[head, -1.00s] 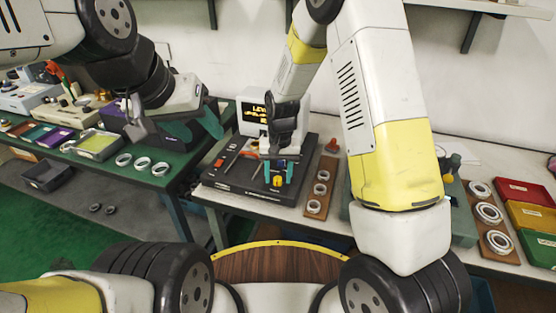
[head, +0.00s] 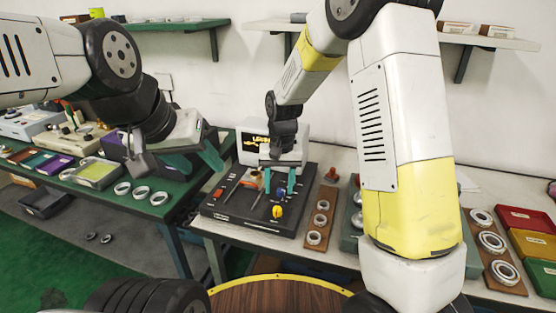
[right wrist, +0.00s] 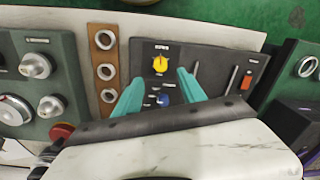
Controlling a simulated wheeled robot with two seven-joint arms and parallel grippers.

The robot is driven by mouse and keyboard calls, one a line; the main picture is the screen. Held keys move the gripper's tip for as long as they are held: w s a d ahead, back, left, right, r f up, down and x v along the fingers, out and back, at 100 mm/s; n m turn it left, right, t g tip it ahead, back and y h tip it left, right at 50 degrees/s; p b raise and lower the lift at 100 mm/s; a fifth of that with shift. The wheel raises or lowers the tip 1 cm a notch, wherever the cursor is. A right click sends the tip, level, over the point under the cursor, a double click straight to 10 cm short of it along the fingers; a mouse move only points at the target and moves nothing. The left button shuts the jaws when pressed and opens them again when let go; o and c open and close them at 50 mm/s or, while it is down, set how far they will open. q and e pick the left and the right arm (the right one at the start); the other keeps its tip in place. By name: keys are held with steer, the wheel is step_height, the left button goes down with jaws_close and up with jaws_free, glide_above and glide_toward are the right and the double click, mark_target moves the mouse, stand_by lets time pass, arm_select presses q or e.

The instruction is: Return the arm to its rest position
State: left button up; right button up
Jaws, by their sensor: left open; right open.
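My right gripper (head: 279,180) is open and empty, with teal fingers pointing down above the black panel (head: 232,218) on the white table. In the right wrist view the two fingers (right wrist: 172,98) are spread apart over that panel, with a yellow knob (right wrist: 160,64) beyond them and a blue knob (right wrist: 163,101) between them. My left gripper (head: 196,166) is open above the green table, near the rings at its front edge. Its fingers are partly hidden by its own wrist.
Three rings (head: 140,192) lie on the green table's edge. A brown board with rings (head: 319,220) stands right of the panel. A monitor (head: 262,142) stands behind it. At right are another ring board (head: 509,284) and red, yellow and green bins (head: 528,219). Shelves (head: 490,40) hang above.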

steer(key=s+d+r+t+y, duration=0.15)
steer(key=s+d+r, duration=0.25)
steer(key=r, duration=0.4)
steer(key=s+d+r+t, duration=0.2)
steer(key=s+d+r, duration=0.25)
steer(key=r, duration=0.35)
steer(key=s+d+r+t, duration=0.1)
steer(key=s+d+r, duration=0.1)
steer(key=s, duration=0.3)
steer(key=s+d+r+t, duration=0.1)
steer(key=s+d+r, duration=0.2)
steer(key=s, duration=0.3)
steer(key=shift+s+t, duration=0.2)
steer(key=shift+t, duration=0.15)
arm_select(q)
steer(key=shift+c, duration=0.2)
arm_select(e)
steer(key=shift+d, duration=0.1)
